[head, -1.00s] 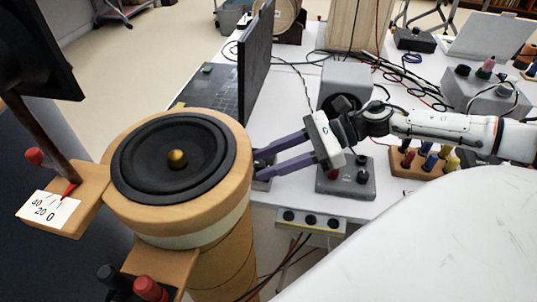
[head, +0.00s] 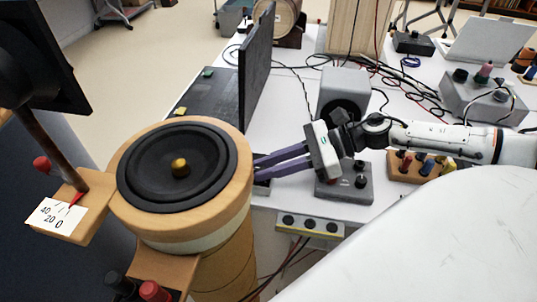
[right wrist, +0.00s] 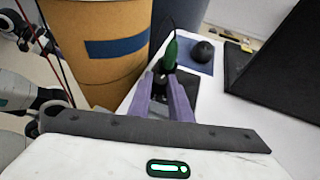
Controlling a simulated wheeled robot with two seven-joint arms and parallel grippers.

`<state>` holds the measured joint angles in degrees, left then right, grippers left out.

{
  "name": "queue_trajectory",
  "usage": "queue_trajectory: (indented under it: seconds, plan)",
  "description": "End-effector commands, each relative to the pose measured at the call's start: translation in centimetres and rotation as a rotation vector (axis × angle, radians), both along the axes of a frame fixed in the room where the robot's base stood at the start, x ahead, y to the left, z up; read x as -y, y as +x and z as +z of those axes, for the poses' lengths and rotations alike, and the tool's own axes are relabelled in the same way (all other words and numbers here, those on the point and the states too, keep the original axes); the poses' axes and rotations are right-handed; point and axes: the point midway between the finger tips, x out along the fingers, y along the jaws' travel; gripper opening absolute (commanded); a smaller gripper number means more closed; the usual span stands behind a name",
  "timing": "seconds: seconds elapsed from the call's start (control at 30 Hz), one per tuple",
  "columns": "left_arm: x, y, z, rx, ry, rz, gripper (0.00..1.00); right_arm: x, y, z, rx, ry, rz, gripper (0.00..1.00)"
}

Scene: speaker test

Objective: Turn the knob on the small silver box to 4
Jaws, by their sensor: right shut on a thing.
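The small silver box (head: 262,187) shows only as a grey corner in the head view, mostly hidden behind the speaker. My right gripper (head: 258,168) reaches left over it, its purple fingers close together and their tips at the speaker's edge. In the right wrist view the gripper (right wrist: 168,76) points down at the box and is shut on what seems to be its knob, which the fingers mostly hide. A green plug (right wrist: 171,50) stands just past the fingertips, beside a round black cap (right wrist: 204,52). The knob's setting cannot be read. My left gripper is not in view.
A large round speaker (head: 178,168) on a cardboard tube stands close left of the fingertips. A dark upright panel (head: 257,75) stands behind. A grey box with a round black front (head: 345,90) and loose cables lie near my right arm.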

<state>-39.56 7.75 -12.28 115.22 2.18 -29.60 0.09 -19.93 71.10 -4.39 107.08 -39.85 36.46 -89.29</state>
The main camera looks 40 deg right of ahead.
Motion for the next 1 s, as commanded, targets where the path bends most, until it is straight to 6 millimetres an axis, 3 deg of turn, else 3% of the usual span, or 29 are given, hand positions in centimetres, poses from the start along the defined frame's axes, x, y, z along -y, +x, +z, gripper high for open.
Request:
queue_trajectory:
  seconds: [0.03, 0.2, 0.57, 1.0]
  plan:
    - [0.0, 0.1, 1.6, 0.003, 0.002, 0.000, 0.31, -0.1, -0.2, 0.7, -0.006, 0.004, -0.027, 0.00]
    - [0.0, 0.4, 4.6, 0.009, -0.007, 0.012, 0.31, -0.3, -0.5, 1.0, -0.007, 0.006, -0.150, 0.00]
    - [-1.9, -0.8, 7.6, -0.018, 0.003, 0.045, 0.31, -0.8, -0.8, 0.8, -0.004, 0.004, -0.459, 0.00]
    - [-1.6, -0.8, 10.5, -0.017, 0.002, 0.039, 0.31, -1.1, -0.8, 0.2, -0.001, 0.001, -0.705, 0.00]
